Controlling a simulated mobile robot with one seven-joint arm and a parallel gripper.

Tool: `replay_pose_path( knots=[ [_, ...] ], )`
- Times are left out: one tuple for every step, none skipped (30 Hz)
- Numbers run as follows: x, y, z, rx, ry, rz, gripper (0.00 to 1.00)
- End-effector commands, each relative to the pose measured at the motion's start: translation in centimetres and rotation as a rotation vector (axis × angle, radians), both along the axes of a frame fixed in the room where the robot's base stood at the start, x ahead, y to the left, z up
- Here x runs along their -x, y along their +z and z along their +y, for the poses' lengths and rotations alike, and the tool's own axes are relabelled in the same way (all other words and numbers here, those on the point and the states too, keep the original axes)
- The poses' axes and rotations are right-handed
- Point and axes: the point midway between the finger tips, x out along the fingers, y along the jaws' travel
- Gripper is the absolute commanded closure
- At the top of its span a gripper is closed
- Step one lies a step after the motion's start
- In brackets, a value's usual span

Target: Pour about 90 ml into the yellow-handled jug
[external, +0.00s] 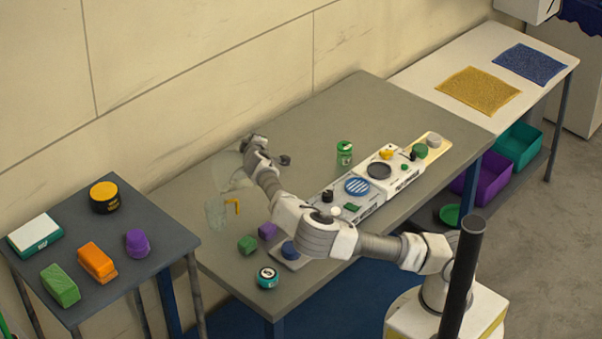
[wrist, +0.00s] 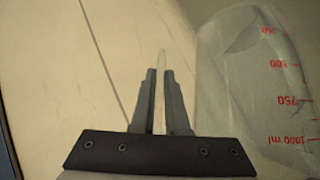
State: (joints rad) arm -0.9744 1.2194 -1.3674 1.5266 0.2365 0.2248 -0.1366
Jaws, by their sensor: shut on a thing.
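The yellow-handled jug (external: 214,213) is clear and stands on the grey table (external: 330,120), left of my arm. My gripper (external: 252,146) is above the table, behind and right of that jug. It is shut on the pale handle (wrist: 160,60) of a clear measuring jug (external: 229,172). The measuring jug looks tilted and is close above and behind the yellow-handled jug. In the wrist view the measuring jug (wrist: 250,90) shows red marks, among them 500, 750 and 1000 ml. I cannot tell the liquid level in either jug, or whether any liquid is flowing.
A green can (external: 344,154) stands behind my arm. A green block (external: 247,245), a purple block (external: 267,230) and a teal tin (external: 267,277) lie in front. White units (external: 395,172) run to the right. A side table (external: 130,240) holds several items.

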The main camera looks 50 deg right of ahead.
Motion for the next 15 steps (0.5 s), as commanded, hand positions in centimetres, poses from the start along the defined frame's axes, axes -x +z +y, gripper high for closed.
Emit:
replay_pose_path(
  knots=[
    [-0.03, 0.20, 0.10, 0.006, 0.001, -0.002, 1.00],
    [-0.03, 0.24, 0.14, 0.009, 0.001, -0.002, 1.00],
    [-0.02, 0.29, 0.21, 0.013, 0.001, -0.002, 1.00],
    [-0.02, 0.32, 0.25, 0.016, 0.001, -0.003, 1.00],
    [-0.02, 0.35, 0.28, 0.019, 0.001, -0.003, 1.00],
    [-0.02, 0.40, 0.33, 0.023, 0.002, -0.003, 1.00],
    [-0.02, 0.44, 0.37, 0.026, 0.001, -0.003, 1.00],
    [-0.02, 0.48, 0.41, 0.029, 0.001, -0.003, 1.00],
    [-0.02, 0.52, 0.45, 0.033, 0.002, -0.004, 1.00],
    [-0.02, 0.57, 0.46, 0.036, 0.002, -0.004, 1.00],
    [-0.02, 0.61, 0.50, 0.039, 0.001, -0.004, 1.00],
    [-0.02, 0.66, 0.55, 0.043, 0.001, -0.004, 1.00],
    [-0.01, 0.70, 0.58, 0.046, 0.002, -0.005, 1.00],
    [-0.01, 0.73, 0.61, 0.049, 0.002, -0.005, 1.00],
    [-0.01, 0.78, 0.66, 0.052, 0.001, -0.005, 1.00]
  ],
)
